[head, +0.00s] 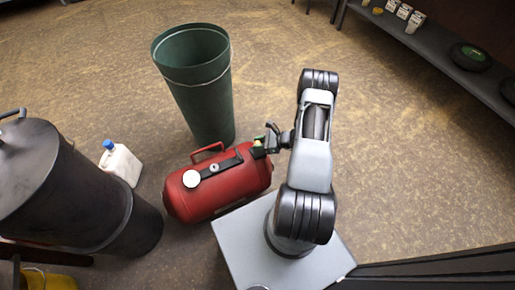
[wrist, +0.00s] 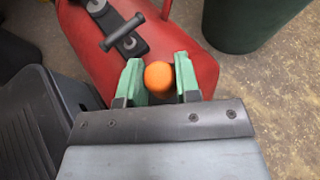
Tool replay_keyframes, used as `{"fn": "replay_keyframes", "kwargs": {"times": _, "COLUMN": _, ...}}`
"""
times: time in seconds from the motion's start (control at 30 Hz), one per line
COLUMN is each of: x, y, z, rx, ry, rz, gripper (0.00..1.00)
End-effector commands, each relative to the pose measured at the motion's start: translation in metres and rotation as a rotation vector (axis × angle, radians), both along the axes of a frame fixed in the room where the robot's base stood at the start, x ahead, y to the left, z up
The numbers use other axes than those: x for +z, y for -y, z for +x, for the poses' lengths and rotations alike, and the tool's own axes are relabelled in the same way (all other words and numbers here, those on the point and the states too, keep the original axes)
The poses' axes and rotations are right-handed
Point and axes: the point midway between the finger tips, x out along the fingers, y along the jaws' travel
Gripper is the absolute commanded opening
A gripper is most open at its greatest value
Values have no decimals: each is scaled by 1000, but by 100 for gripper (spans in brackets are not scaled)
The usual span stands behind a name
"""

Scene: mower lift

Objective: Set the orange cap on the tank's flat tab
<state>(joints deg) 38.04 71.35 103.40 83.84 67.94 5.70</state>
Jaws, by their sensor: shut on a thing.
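The red tank (head: 225,185) lies on its side on the floor, with a black strip (head: 224,167) along its top that carries a round white gauge (head: 191,179). My gripper (head: 258,143) is over the tank's right end. In the wrist view, the green fingers of my gripper (wrist: 158,80) are shut on the orange cap (wrist: 158,76), which sits between their tips. The red tank (wrist: 85,50) is behind the cap, and its black fitting with a bar (wrist: 123,32) is up and to the left. I cannot clearly pick out the flat tab.
A tall green bin (head: 195,95) stands just behind the tank. A white jug with a blue lid (head: 120,162) and a large dark drum (head: 75,195) are at the left. A shelf with small items (head: 440,45) runs along the upper right. The floor at right is clear.

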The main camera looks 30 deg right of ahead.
Motion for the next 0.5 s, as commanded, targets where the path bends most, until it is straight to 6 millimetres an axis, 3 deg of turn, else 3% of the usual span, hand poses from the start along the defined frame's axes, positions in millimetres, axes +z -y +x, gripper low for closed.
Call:
{"fn": "replay_keyframes", "kwargs": {"times": 0.23, "x": -35, "y": -2, "z": 4, "rx": 1, "ry": -1, "rz": 1, "gripper": 8}}
{"fn": "replay_keyframes", "kwargs": {"times": 0.5, "x": -36, "y": -2, "z": 4, "rx": 1, "ry": 0, "rz": 0, "gripper": 8}}
